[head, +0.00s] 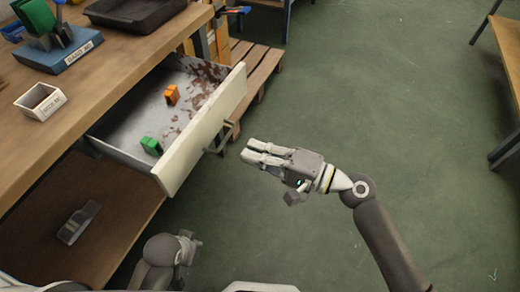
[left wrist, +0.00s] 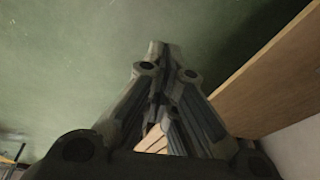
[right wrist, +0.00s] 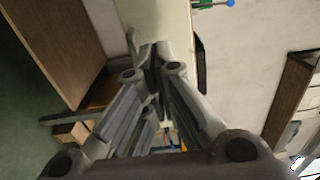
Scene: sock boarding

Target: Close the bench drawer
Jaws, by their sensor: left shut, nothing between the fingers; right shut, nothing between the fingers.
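The bench drawer (head: 205,125) is pulled well out of the wooden workbench (head: 100,95). Its cream front faces right and carries a grey bar handle (head: 222,137). Inside lie a green piece (head: 151,146) and an orange piece (head: 171,95). My right gripper (head: 250,152) is shut and empty, just right of the handle, with a small gap in the head view. In the right wrist view, the closed fingertips (right wrist: 155,50) overlap the cream drawer front (right wrist: 165,18). My left gripper (left wrist: 158,50) is shut and empty; in the head view my left arm is low, below the drawer.
A blue stand (head: 60,52), a small white box (head: 40,101) and a black tray (head: 130,10) sit on the benchtop. A wooden pallet (head: 262,62) lies on the floor behind the drawer. A grey item (head: 79,222) rests on the lower shelf. Green floor right of the drawer is clear.

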